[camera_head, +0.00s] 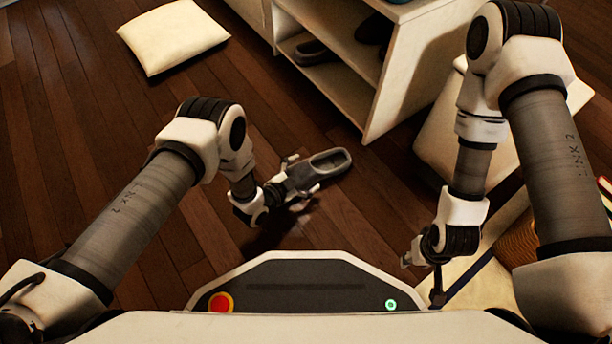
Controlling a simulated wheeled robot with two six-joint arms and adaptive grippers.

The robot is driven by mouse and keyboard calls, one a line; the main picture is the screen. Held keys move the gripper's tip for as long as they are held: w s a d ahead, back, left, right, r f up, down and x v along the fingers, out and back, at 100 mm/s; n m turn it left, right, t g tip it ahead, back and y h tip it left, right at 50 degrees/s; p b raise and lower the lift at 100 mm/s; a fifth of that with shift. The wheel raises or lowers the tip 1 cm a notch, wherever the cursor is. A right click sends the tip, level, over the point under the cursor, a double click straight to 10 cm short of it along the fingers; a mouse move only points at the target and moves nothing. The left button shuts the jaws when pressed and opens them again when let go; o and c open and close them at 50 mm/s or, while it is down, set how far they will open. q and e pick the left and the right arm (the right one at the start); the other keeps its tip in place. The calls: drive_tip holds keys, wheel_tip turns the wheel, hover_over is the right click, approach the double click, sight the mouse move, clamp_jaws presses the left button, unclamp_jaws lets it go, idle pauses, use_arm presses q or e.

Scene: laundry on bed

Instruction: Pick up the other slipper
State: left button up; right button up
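A grey slipper (331,162) lies on the wooden floor in the middle of the view, its open end pointing up and to the right. My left gripper (303,178) is at the slipper's near end, with its fingers spread on either side of it. Whether the fingers touch the slipper cannot be told. A similar dark slipper (312,50) sits in the white shelf unit (378,118). My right gripper (420,279) is low at the right, empty, with its fingers apart, away from the slipper.
A cream cushion (173,36) lies on the floor at the upper left. Another dark shoe-like item (375,28) is in the shelf. A pale padded block (436,136) stands behind my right arm. The wooden floor (75,130) at the left is clear.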

use_arm(q)
drive_tip(key=shift+w+a, duration=0.1)
drive_tip(key=shift+w, duration=0.05)
drive_tip(key=c, duration=1)
drive_tip(key=shift+r, duration=0.1)
